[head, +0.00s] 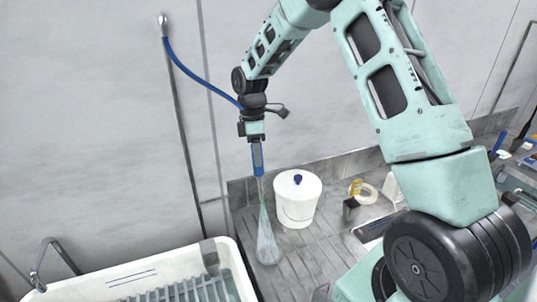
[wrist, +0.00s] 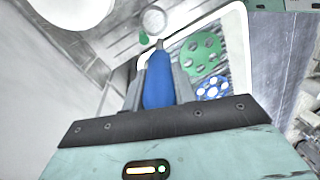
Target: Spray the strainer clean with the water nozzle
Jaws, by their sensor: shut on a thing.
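My gripper (head: 256,141) is shut on the blue water nozzle (head: 258,160), which points down. In the wrist view the nozzle (wrist: 158,82) sits between the two grey fingers of my gripper (wrist: 159,70). A pale spray (head: 267,240) fans down from the nozzle to the grey counter, left of the white lidded bucket. I cannot pick out the strainer with certainty. The wrist view shows a green disc with holes (wrist: 204,54) and a smaller blue and white disc (wrist: 213,88) inside a white-rimmed basin.
A blue hose (head: 195,77) runs from a wall fitting to the nozzle. The white bucket (head: 296,207) stands close right of the spray. A white basin (head: 120,274) with a ribbed rack and tap is at lower left. Yellow and cream items (head: 364,192) lie farther right.

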